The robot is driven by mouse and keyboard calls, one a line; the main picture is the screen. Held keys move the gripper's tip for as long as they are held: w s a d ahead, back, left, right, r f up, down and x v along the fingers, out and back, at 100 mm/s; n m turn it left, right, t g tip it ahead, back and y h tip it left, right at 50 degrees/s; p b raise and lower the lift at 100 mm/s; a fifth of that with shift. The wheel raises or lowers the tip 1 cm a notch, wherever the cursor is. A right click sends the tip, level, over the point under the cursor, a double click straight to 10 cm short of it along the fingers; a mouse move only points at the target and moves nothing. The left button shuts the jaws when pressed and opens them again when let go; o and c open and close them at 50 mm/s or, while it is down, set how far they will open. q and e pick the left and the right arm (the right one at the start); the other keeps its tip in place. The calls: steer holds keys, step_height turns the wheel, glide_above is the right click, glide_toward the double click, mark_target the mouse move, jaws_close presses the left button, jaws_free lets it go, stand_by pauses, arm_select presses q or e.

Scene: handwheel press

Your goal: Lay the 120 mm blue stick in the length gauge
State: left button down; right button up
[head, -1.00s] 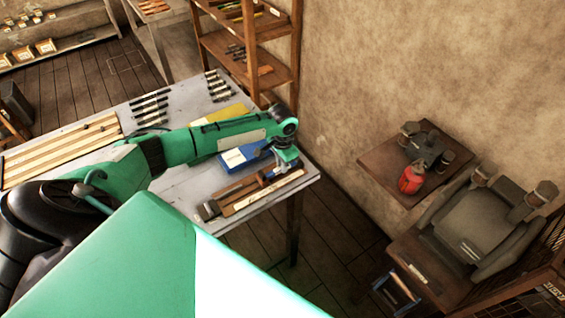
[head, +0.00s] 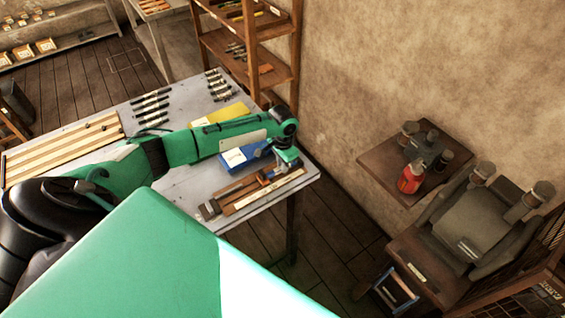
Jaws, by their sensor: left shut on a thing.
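My left gripper (head: 284,164) is over the right part of the wooden length gauge (head: 238,201), near the table's right corner. It is shut on a small, thin thing, taken to be the blue stick; the fingers and wrist hide most of it, and its length cannot be read. I cannot tell whether it touches the gauge. The gauge is a long brown board with a grey end block (head: 209,210) at its left end. My right gripper is not in view.
A blue box (head: 238,158) and a yellow box (head: 222,115) lie behind the gauge on the grey table (head: 180,190). Several dark sticks and a slatted wooden rack (head: 60,150) are farther left. A side table (head: 380,165) with a red bottle (head: 411,178) stands to the right.

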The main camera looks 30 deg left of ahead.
arm_select(q)
steer(key=c, duration=0.9)
jaws_free()
step_height(320, 180, up, 5)
steer(key=p, duration=0.5)
steer(key=shift+r+p, duration=0.8)
steer(key=shift+r, duration=0.2)
